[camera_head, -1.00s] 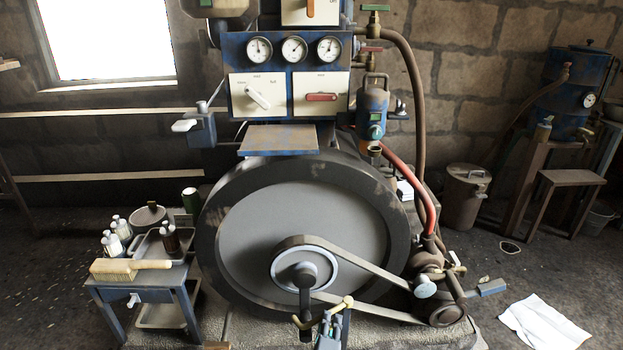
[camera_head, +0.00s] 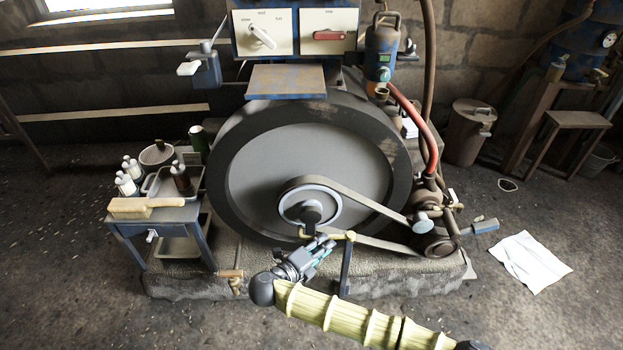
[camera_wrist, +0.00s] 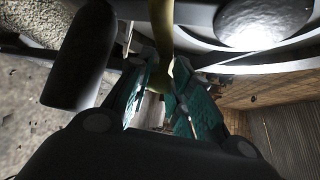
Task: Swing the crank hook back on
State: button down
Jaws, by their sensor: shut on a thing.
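In the wrist view, the brass hook (camera_wrist: 164,45) runs down between the teal finger pads (camera_wrist: 168,104). A dark upright bar (camera_head: 346,265) stands below the hook's right end. My gripper hides part of the hook and the lower crank, so I cannot tell whether the hook is seated.
A belt (camera_head: 375,200) runs from the hub to a small pulley (camera_head: 438,243) at the right. A stone plinth (camera_head: 190,282) lies under the wheel. A small blue table (camera_head: 150,228) with a brush and bottles stands left. A white cloth (camera_head: 528,260) lies on the floor right.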

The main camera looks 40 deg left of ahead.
jog(key=shift+w, duration=0.25)
jog(key=c, duration=1.3)
grip_release()
jog(key=shift+s, duration=0.1)
jog(key=shift+s+a+r, duration=0.1)
jog(key=shift+s, duration=0.5)
jog(key=shift+v, duration=5.4)
